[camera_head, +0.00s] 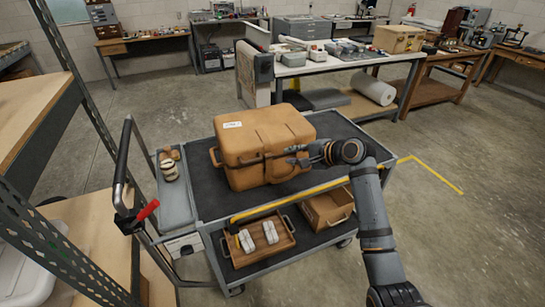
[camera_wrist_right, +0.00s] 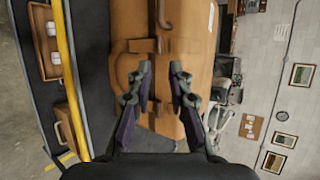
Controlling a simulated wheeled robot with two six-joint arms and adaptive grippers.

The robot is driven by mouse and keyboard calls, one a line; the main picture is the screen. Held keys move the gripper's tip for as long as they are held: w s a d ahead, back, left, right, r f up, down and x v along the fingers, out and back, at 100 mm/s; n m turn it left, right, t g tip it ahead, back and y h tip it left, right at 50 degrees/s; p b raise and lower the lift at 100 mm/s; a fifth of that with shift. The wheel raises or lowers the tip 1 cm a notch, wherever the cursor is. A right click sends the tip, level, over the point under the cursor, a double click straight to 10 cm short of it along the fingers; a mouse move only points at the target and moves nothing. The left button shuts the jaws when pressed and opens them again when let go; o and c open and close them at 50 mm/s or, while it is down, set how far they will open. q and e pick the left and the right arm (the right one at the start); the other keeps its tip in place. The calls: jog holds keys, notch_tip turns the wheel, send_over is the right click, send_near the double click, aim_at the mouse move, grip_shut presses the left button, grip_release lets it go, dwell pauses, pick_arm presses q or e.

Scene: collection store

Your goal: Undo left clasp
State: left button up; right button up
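A tan case (camera_head: 262,135) with a white label stands closed on the cart's dark top. A darker handle (camera_wrist_right: 165,14) and a strap-like fitting, possibly a clasp (camera_wrist_right: 142,46), show on it in the right wrist view. I cannot tell from these views whether the left clasp is fastened. My right gripper (camera_head: 294,155) is at the right part of the case's front. In the wrist view its two fingers (camera_wrist_right: 162,68) are apart with nothing between them. The fingers hide part of the case front. I cannot tell whether they touch it. My left gripper is not in view.
The cart (camera_head: 203,202) has a yellow front edge and a lower shelf with a wooden tray (camera_head: 284,238) and a brown box (camera_head: 328,207). A red-gripped handle (camera_head: 147,211) is at the cart's left. Shelving (camera_head: 40,115) stands far left; floor at right is clear.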

aim_at(269, 156)
jog(key=p+x, duration=0.1)
jog(key=x, duration=0.9)
jog(key=shift+a, duration=0.1)
jog(key=shift+c, duration=0.3)
grip_shut()
